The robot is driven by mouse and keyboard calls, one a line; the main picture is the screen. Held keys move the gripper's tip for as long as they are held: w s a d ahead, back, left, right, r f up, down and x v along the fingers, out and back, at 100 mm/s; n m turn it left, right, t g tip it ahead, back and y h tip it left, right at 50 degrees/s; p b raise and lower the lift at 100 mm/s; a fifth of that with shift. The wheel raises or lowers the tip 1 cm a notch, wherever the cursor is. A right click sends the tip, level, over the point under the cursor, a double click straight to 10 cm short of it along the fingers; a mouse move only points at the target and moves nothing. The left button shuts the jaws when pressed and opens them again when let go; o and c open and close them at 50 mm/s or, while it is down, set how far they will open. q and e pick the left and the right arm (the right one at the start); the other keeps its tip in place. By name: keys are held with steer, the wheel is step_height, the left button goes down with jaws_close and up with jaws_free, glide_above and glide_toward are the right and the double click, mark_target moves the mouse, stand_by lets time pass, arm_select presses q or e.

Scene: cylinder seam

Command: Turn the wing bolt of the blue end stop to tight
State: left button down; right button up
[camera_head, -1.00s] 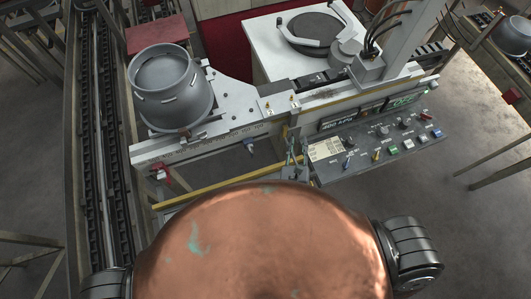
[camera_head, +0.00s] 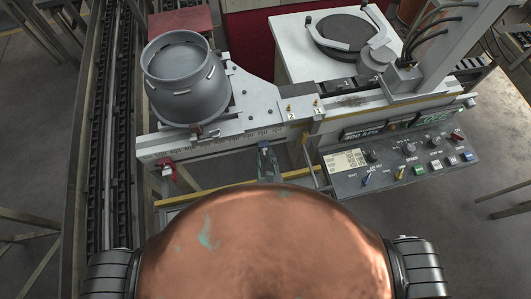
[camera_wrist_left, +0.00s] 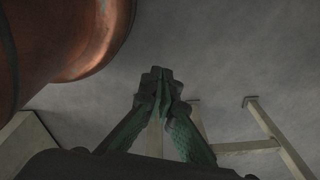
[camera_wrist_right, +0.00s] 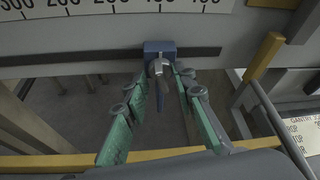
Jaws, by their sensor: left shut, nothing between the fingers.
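The blue end stop (camera_wrist_right: 160,46) sits on the lower edge of the scale rail in the right wrist view. Its wing bolt (camera_wrist_right: 160,72) faces my right gripper (camera_wrist_right: 159,76), with a silvery head and a dark wing pointing down in the picture. The gripper's two green fingers are apart, one on each side of the bolt; I cannot tell if either touches it. In the head view my right gripper (camera_head: 267,155) is at the rail's front and mostly covers the end stop.
A red end stop (camera_head: 166,170) is further left on the same rail (camera_head: 222,141). A grey pot (camera_head: 187,85) stands above it. A control panel (camera_head: 400,160) lies right of my right gripper. A yellow bar (camera_wrist_right: 120,160) runs below its fingers.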

steer(key=shift+d, duration=0.1)
steer(key=shift+c, duration=1.3)
jaws_close()
arm_select(q)
steer(key=shift+s+f, duration=0.1)
steer(key=shift+s, duration=0.25)
steer(key=shift+w, duration=0.15)
